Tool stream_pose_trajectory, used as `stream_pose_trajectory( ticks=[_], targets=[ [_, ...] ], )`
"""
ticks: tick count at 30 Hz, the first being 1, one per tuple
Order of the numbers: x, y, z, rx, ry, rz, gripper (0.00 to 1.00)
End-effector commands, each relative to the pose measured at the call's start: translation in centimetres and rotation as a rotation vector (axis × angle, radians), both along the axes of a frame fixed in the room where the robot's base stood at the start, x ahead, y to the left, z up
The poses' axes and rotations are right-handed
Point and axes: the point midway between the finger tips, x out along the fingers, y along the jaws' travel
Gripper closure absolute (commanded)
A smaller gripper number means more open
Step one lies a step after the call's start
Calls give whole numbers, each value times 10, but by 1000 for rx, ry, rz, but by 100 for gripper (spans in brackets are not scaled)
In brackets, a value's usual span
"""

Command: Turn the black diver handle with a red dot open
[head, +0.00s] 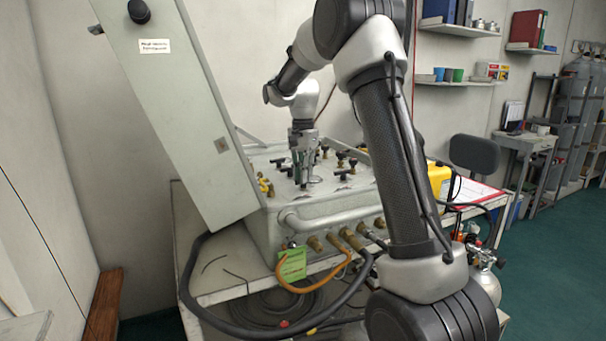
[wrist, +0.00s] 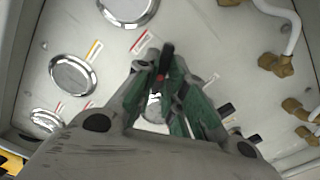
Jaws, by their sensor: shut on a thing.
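The black diver handle with a red dot (wrist: 166,58) shows in the wrist view between my fingertips, its black end sticking out past them. My gripper (wrist: 160,80) has green-padded fingers closed on this handle. In the head view my gripper (head: 302,176) points down onto the top of the grey air panel (head: 262,222). The handle's stem and base are mostly hidden behind the fingers in the wrist view, and the handle cannot be picked out in the head view.
Other black handles (head: 343,157) and yellow fittings (head: 265,186) stand close around my gripper. The panel's open lid (head: 180,110) leans at the left. Round gauges (wrist: 74,75) and brass fittings (wrist: 275,65) surround the handle in the wrist view. Hoses (head: 225,312) hang in front.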

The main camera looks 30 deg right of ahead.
Motion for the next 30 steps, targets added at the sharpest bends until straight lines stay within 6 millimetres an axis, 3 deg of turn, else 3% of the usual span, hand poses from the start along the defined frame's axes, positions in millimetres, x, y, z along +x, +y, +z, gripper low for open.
stream_pose_trajectory(
  ticks=[30],
  targets=[
    [0,-1,1,-2,-2,902,100]
  ],
)
